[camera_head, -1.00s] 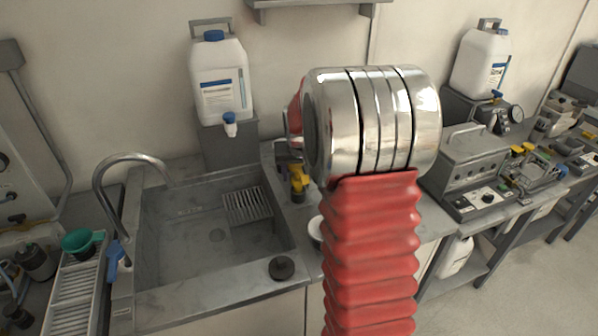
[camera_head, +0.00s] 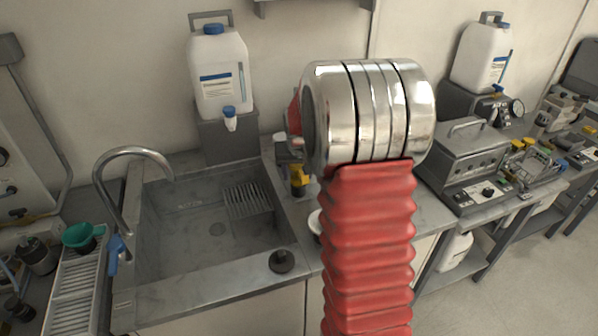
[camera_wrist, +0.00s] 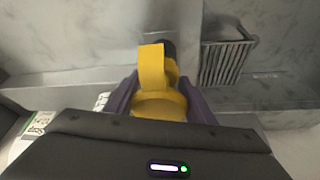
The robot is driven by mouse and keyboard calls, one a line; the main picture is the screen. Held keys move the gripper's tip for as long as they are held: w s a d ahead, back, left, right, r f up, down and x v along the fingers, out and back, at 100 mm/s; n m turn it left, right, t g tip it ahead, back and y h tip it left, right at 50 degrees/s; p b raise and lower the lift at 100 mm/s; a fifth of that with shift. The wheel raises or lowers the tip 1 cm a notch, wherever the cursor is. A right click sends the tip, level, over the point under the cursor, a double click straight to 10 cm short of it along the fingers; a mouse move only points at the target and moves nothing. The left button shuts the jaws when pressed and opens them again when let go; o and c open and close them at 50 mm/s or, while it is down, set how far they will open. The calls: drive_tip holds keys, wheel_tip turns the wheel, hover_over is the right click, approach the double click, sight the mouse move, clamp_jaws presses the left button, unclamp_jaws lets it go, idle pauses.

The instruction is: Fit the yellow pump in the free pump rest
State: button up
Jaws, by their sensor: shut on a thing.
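The yellow pump (camera_wrist: 152,70) is held between the dark purple fingers of my gripper (camera_wrist: 158,95) in the wrist view. A black part shows at its far end. In the head view the yellow pump (camera_head: 299,180) shows small beside the sink's right rim, left of my red and chrome arm. My gripper is mostly hidden there behind the arm. I cannot make out the free pump rest in either view; it may be behind the arm.
The steel sink (camera_head: 185,275) has a slotted rack (camera_head: 247,199) inside, also seen in the wrist view (camera_wrist: 224,62). A round black knob (camera_head: 282,261) sits on its front rim. A white jug (camera_head: 219,75) stands behind. A grey machine (camera_head: 470,165) is at right.

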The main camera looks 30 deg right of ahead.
drive_tip(key=shift+f, duration=0.45)
drive_tip(key=o, duration=1.2)
drive_tip(key=shift+c, duration=0.2)
drive_tip(key=v, duration=1.3)
drive_tip(key=shift+s+r, duration=0.2)
drive_tip(key=shift+r, duration=0.1)
drive_tip(key=shift+a, duration=0.1)
